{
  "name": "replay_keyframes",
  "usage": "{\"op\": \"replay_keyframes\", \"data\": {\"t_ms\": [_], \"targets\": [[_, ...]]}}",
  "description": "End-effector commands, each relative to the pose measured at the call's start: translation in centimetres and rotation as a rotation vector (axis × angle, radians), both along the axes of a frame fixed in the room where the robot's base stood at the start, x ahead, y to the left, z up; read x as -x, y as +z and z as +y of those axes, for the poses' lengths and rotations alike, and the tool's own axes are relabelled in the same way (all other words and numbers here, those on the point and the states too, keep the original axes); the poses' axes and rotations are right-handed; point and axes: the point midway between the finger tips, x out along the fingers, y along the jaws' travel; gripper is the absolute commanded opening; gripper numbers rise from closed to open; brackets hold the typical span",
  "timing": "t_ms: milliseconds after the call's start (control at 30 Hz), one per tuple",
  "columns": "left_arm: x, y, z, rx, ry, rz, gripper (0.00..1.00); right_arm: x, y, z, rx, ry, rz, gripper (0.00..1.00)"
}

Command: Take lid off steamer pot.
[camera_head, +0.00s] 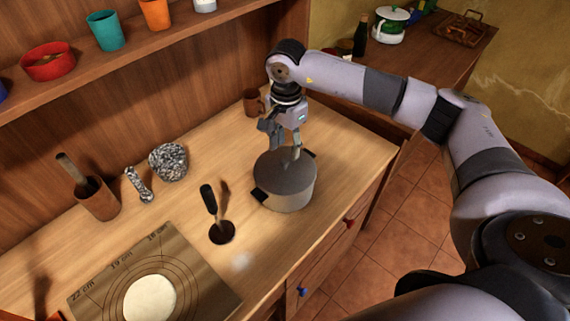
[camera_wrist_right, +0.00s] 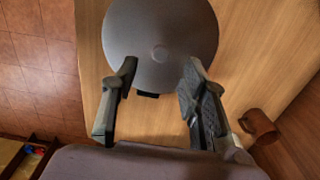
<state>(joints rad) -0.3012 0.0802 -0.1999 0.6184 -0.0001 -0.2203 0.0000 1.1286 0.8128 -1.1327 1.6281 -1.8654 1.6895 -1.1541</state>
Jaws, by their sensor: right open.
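The steamer pot (camera_head: 291,198) stands on the wooden counter, grey with dark side handles. Its dark round lid (camera_head: 280,172) sits on top, and the lid also shows in the right wrist view (camera_wrist_right: 160,28). A small round knob shows faintly near the lid's middle in that view. My right gripper (camera_head: 284,152) is above the lid's far side, pointing down. In the right wrist view its two fingers (camera_wrist_right: 158,80) are spread apart with nothing between them, over the lid's near edge. I cannot tell whether a fingertip touches the lid. My left gripper is not in view.
A brown mug (camera_head: 253,102) stands behind the pot. A black-handled tool (camera_head: 210,205) stands left of the pot. A mortar with pestle (camera_head: 97,198), a stone bowl (camera_head: 168,161) and a dough mat (camera_head: 205,283) are further left. A shelf (camera_head: 130,60) runs above the counter.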

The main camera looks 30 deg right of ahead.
Motion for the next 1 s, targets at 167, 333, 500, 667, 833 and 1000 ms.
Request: {"op": "replay_keyframes", "data": {"t_ms": [167, 333, 500, 667, 833, 1000], "targets": [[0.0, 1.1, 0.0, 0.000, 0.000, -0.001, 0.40, 0.1, -0.9, 0.1, 0.000, 0.001, 0.003, 0.41], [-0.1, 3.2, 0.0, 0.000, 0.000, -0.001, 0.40, 0.3, -3.2, 0.4, 0.000, 0.001, 0.006, 0.41], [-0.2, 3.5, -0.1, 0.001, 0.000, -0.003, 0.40, 0.2, -5.3, 0.4, 0.000, 0.000, 0.003, 0.41], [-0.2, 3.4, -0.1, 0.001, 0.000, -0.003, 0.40, 0.2, -5.6, 0.4, 0.000, 0.001, 0.001, 0.41], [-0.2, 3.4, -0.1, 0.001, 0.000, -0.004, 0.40, 0.2, -5.6, 0.4, 0.000, 0.000, 0.001, 0.35], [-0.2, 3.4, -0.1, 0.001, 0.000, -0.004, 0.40, 0.2, -5.6, 0.4, 0.000, 0.000, 0.001, 0.24]]}}
